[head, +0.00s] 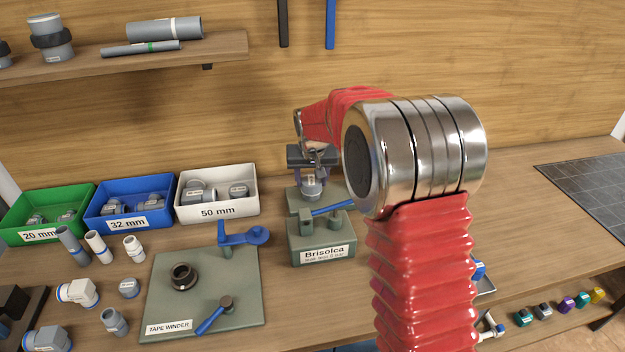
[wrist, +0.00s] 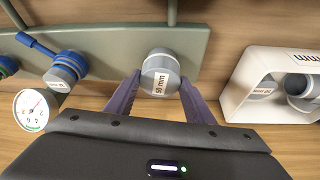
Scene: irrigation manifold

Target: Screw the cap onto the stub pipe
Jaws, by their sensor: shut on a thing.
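A grey cap (wrist: 160,72) with a white "50 mm" label is between the purple fingers of my gripper (wrist: 160,84) in the wrist view. The fingers are shut on its sides. My red-sleeved arm hides the area to the right.
A white 50 mm bin (head: 218,208) stands left of the stand; blue (head: 131,219) and green (head: 47,230) bins lie farther left. A tape winder board (head: 205,309) is front left, beside loose fittings. A round gauge (wrist: 34,110) shows at left in the wrist view.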

